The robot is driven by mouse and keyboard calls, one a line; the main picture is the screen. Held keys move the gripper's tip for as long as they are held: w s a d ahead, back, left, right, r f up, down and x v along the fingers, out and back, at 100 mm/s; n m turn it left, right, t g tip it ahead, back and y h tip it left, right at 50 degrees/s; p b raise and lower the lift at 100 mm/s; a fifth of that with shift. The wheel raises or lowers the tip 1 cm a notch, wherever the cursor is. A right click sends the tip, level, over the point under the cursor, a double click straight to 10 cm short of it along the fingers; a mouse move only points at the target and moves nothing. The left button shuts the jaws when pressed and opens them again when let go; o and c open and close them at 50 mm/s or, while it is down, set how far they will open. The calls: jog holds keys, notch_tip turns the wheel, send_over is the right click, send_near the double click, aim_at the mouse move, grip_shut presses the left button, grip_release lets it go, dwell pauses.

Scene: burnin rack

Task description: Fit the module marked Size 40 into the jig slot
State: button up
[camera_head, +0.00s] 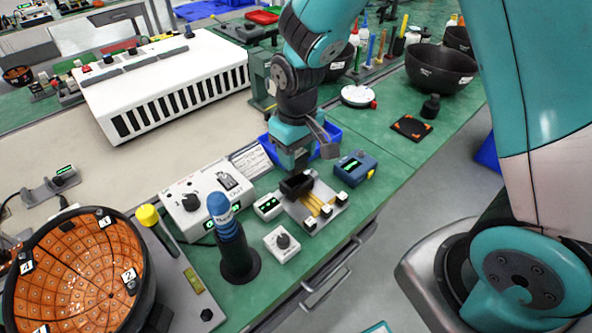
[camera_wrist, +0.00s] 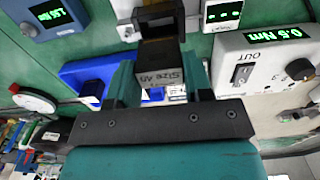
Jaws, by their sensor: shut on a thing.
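The module marked Size 40 (camera_wrist: 162,77) shows its grey label upside down in the wrist view, between the two teal fingers of my gripper (camera_wrist: 160,82). My gripper is shut on it. A black jig slot (camera_wrist: 158,18) lies just beyond the module's dark end, at the top of the wrist view. I cannot tell whether the module's end is inside the slot or only close to it. In the head view my gripper (camera_head: 297,158) is right above the black slot (camera_head: 297,185) on the grey jig plate with yellow rails (camera_head: 318,202). The module is not clear there.
A blue display box (camera_head: 355,168) stands right of the jig, and a white control box (camera_head: 207,196) stands left. A blue tray (camera_wrist: 88,72) is close to the fingers. A blue-handled tool in a black stand (camera_head: 228,235) and a small knob box (camera_head: 283,243) are in front.

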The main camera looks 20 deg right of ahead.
aim_at(297, 172)
jog(key=shift+f, duration=2.85)
jog(key=shift+f, duration=0.15)
jog(key=o, duration=0.9)
jog(key=r, duration=1.3)
jog(key=shift+s+a+r, duration=0.1)
jog(key=shift+s+a, duration=0.05)
jog(key=shift+s, duration=0.25)
jog(key=s+a+r+n+y, duration=0.1)
jog(key=s+r, duration=0.2)
jog(key=s, duration=0.3)
jog(key=s+a+r+n+y, duration=0.1)
jog(key=s+a+r, duration=0.1)
jog(key=s, duration=0.4)
jog(key=s+a+r+n+y, duration=0.1)
jog(key=s+r+y, duration=0.1)
jog(key=s+r, duration=0.2)
jog(key=shift+s+a+r, duration=0.1)
jog(key=shift+s+r, duration=0.05)
jog(key=shift+s, duration=0.3)
jog(key=shift+s+a+r, duration=0.1)
jog(key=shift+s, duration=0.35)
